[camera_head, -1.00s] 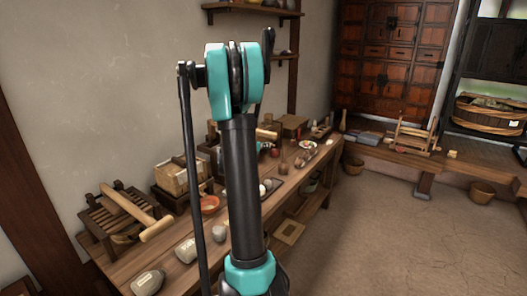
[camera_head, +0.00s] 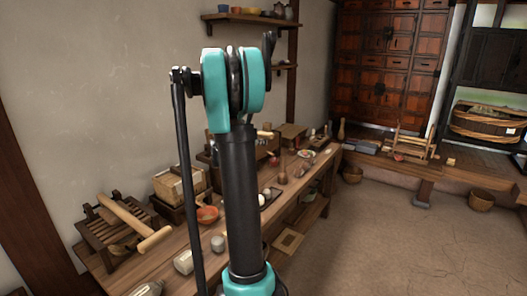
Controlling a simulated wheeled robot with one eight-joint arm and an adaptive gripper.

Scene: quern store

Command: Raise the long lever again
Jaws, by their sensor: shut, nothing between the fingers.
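A slatted wooden frame (camera_head: 108,236) stands at the left end of the long workbench. A long wooden bar (camera_head: 122,215) slopes over it from upper left to lower right and ends in a pale round cross handle (camera_head: 155,239). This bar looks like the long lever, but I cannot be certain. My own arm, black with teal joints, stands upright in the middle of the head view and hides part of the bench. My gripper does not show; it is out of sight behind or beyond the arm.
The workbench (camera_head: 203,240) holds a wooden box (camera_head: 178,184), an orange bowl (camera_head: 207,214), pale jars (camera_head: 184,262) and small items. A wall shelf (camera_head: 250,19) hangs above. A basket (camera_head: 481,199) stands on the floor at right. The floor (camera_head: 385,235) in the middle is clear.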

